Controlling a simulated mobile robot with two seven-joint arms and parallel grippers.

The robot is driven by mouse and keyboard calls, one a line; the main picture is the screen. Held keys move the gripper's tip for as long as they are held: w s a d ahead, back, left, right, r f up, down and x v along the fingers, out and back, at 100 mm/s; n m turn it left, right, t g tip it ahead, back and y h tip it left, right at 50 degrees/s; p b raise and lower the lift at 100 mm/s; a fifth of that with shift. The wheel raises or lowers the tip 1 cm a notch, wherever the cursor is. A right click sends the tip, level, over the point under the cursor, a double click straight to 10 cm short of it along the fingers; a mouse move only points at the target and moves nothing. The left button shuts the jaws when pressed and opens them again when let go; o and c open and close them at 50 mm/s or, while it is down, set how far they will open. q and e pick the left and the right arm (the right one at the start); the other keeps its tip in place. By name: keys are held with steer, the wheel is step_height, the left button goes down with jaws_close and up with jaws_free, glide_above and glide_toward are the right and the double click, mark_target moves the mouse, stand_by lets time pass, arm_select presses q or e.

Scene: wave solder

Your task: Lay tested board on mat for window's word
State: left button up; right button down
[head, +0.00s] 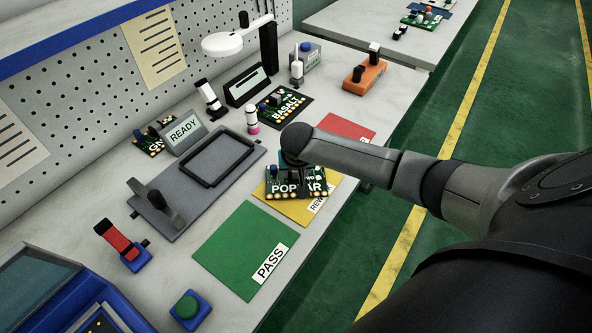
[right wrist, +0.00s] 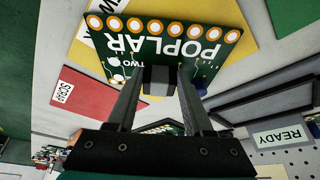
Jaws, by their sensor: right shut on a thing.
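My right gripper (head: 292,165) is shut on the POPLAR board (head: 288,186), a green board with gold pads along one edge. The board is over the yellow REWORK mat (head: 321,199); I cannot tell whether it touches the mat. In the right wrist view the POPLAR board (right wrist: 165,43) is between the fingertips (right wrist: 160,82). The green PASS mat (head: 240,245) is bare. The red mat (head: 345,129) is partly behind my right arm; it reads SCRAP in the right wrist view (right wrist: 95,105). The window (head: 184,131) reads READY. My left gripper is not in view.
The grey test fixture (head: 172,205) with an empty dark frame stands left of the mats. The BASALT board (head: 283,105) and another board (head: 150,140) lie farther back. A green button (head: 188,307) and a red-handled tool (head: 120,243) are at front left.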

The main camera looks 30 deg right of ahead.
steer(key=shift+f, duration=0.1)
steer(key=shift+c, duration=1.1)
jaws_free()
steer(key=p+v, duration=0.4)
steer(key=v, duration=1.1)
